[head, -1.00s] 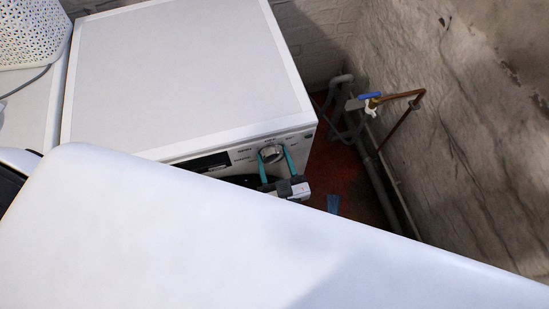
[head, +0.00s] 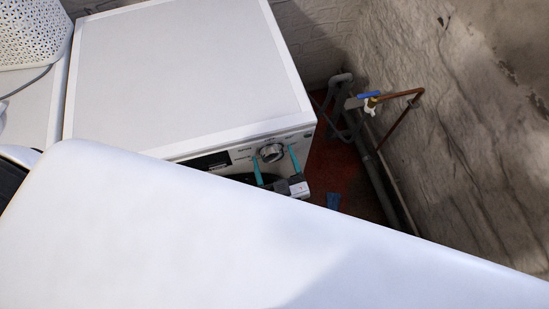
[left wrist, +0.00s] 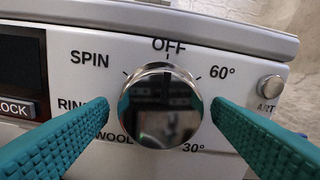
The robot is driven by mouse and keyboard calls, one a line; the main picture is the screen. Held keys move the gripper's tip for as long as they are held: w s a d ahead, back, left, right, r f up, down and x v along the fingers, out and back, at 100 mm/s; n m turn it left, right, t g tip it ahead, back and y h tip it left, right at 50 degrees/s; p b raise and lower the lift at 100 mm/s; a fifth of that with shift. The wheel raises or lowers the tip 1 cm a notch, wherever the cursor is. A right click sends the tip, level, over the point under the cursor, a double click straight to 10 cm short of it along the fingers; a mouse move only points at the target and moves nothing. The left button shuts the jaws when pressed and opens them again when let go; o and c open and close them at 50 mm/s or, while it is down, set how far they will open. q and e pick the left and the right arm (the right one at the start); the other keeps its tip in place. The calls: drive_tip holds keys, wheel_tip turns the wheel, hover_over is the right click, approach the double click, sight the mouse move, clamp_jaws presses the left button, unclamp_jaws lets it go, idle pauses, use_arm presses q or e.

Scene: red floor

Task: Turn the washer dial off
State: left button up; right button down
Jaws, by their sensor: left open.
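The washer (head: 180,65) is white, with its control panel on the front edge. The round chrome dial (left wrist: 160,110) is in the middle of the left wrist view; it also shows small in the head view (head: 270,152). A dark line on the dial's upper part points up toward the OFF label (left wrist: 168,45). My left gripper (left wrist: 160,118) is open, one teal finger on each side of the dial, with visible gaps between fingers and dial. In the head view my left gripper (head: 273,155) spans the dial. My right gripper is not in view.
A small round button (left wrist: 270,86) sits right of the dial. A dark display (left wrist: 20,62) is at the left. A white perforated basket (head: 28,35) stands at the far left. Pipes with a blue-handled valve (head: 368,96) run by the right wall.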

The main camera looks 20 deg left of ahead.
use_arm(q)
drive_tip(key=b+v, duration=0.1)
drive_tip(key=v, duration=0.6)
drive_tip(key=shift+d, duration=0.15)
drive_tip(key=shift+s, duration=0.15)
drive_tip(key=shift+s, duration=0.1)
